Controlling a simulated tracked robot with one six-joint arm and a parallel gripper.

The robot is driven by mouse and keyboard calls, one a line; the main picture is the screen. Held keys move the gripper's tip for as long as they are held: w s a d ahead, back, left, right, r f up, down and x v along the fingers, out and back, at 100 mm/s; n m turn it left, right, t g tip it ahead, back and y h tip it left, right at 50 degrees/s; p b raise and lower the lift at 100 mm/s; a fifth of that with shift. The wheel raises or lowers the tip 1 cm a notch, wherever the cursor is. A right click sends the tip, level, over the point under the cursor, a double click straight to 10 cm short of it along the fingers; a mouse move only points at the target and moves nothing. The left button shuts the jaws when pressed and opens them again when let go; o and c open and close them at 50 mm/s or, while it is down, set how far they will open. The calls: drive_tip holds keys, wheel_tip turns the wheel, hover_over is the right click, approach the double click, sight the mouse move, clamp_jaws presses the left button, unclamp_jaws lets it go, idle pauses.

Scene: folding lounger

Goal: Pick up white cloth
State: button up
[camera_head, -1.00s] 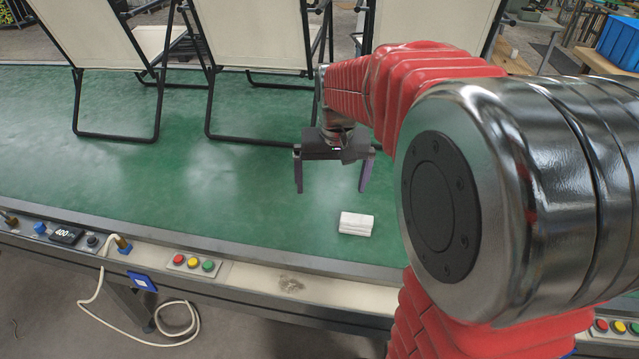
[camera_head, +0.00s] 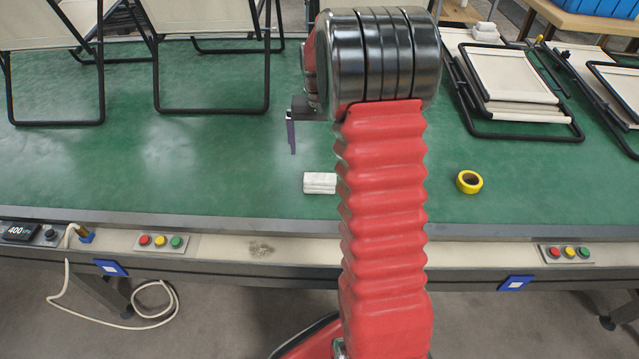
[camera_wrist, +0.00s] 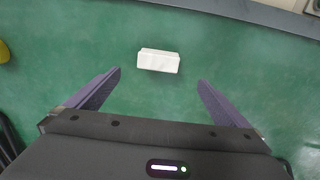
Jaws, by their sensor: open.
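The white cloth (camera_head: 319,183) is a small folded block lying on the green table top near its front edge, just left of my red arm in the head view. It shows whole in the wrist view (camera_wrist: 159,61), beyond the fingertips and roughly centred between them. My gripper (camera_wrist: 160,78) is open and empty, with its two dark purple fingers spread wide and apart from the cloth. In the head view one finger of my gripper (camera_head: 292,137) shows above and left of the cloth; the other is hidden behind my arm.
A yellow tape roll (camera_head: 469,182) lies right of the cloth. Folded loungers (camera_head: 510,80) lie at the back right, and upright lounger frames (camera_head: 210,60) stand at the back left. Button boxes (camera_head: 161,242) line the front rail. The green table (camera_head: 200,170) around the cloth is clear.

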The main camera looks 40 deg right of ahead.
sight(319, 177)
drive_tip(key=shift+f, duration=0.1)
wheel_tip(319, 177, down, 8)
drive_tip(key=shift+f, duration=0.2)
idle(0.3)
drive_tip(key=shift+d+f, duration=0.1)
drive_tip(key=shift+f, duration=2.55)
drive_tip(key=shift+c, duration=0.5)
drive_tip(key=c, duration=1.1)
drive_tip(key=shift+r, duration=0.1)
